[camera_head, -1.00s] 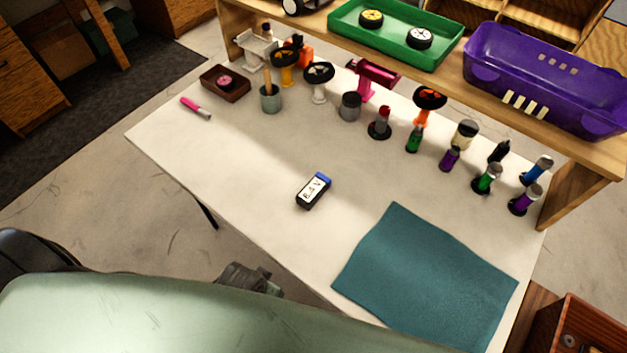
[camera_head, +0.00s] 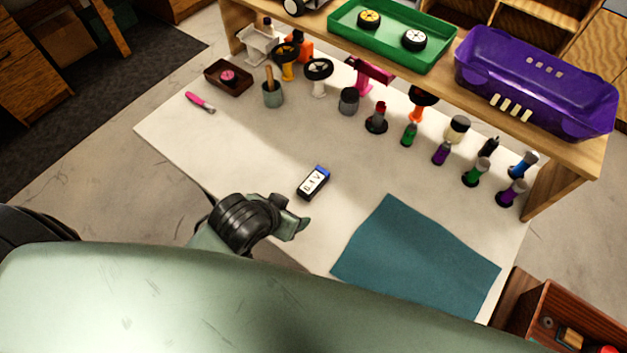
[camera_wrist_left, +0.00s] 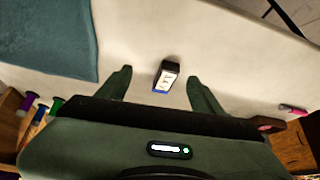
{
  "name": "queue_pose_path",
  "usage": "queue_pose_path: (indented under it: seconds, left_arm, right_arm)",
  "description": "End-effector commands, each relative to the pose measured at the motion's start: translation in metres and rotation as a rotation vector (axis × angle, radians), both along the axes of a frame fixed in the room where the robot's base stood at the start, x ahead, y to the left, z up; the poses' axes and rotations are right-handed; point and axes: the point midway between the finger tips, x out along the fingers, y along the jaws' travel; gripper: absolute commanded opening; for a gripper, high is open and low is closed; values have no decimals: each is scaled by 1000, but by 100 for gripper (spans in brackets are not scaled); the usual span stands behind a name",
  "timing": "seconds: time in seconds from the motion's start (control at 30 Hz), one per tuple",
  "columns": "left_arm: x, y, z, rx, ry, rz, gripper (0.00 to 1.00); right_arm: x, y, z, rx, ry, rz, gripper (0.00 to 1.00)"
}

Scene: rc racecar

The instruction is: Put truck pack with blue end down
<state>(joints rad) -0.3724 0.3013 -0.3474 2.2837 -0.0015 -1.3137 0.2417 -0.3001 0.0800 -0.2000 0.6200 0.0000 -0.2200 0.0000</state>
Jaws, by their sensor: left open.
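The truck pack (camera_head: 313,183) is a small black box with a white label and a blue end. It lies on the white table, its blue end toward the shelf. In the left wrist view the pack (camera_wrist_left: 166,77) shows ahead, between the two fingers and beyond their tips. My left gripper (camera_head: 297,224) is above the table's near edge, just short of the pack and apart from it. Its fingers stand wide open and empty in the left wrist view (camera_wrist_left: 160,78). My right gripper is not in view.
A teal mat (camera_head: 415,255) lies right of the pack. Several bottles, wheel stands and a grey cup (camera_head: 272,95) line the table's back. A pink pen (camera_head: 200,102) lies at the left. A wooden shelf above holds a green tray (camera_head: 436,63) and a purple car body (camera_head: 535,85).

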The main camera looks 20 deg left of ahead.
Motion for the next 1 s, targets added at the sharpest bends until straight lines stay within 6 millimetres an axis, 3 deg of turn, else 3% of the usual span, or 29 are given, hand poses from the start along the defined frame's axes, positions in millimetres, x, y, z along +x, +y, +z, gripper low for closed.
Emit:
queue_pose_path:
  seconds: [0.23, 0.43, 0.6, 1.0]
  left_arm:
    - [55, -23, -21, -35, -137, -67, 66]
    - [96, -13, -50, -64, -219, -114, 66]
    - [112, 3, -65, -83, -240, -124, 66]
    - [134, -2, -89, -87, -240, -122, 66]
  right_arm:
    - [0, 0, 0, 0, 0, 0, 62]
    - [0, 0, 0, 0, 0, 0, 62]
    - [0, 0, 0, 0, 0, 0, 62]
    - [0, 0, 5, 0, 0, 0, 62]
